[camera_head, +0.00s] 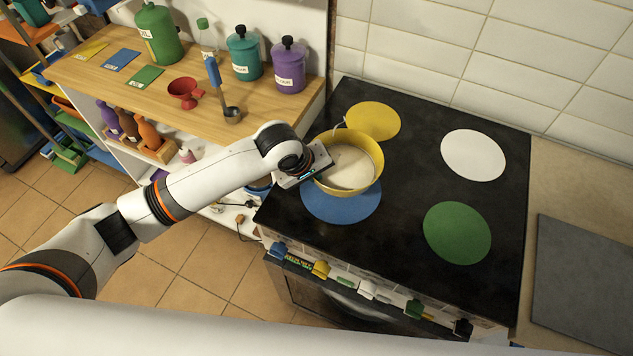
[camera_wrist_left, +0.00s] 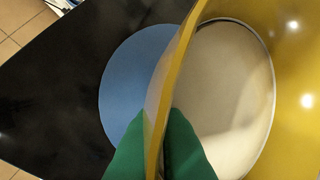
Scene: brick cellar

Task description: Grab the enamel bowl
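The enamel bowl (camera_head: 370,178) is yellow with a pale inside floor. It is over the blue disc (camera_head: 341,207) and the near part of the hob, and I cannot tell whether it rests there or is slightly raised. My left gripper (camera_wrist_left: 162,116) is at the bowl's left side, its green fingers on either side of the wall and close against it. In the left wrist view the bowl (camera_wrist_left: 290,75) fills the right half. The fingertips are hidden in the head view. My right gripper is not in view.
A wooden counter (camera_head: 110,80) at the left holds canisters, a red funnel (camera_head: 185,92) and a ladle (camera_head: 232,114). A tiled wall stands behind.

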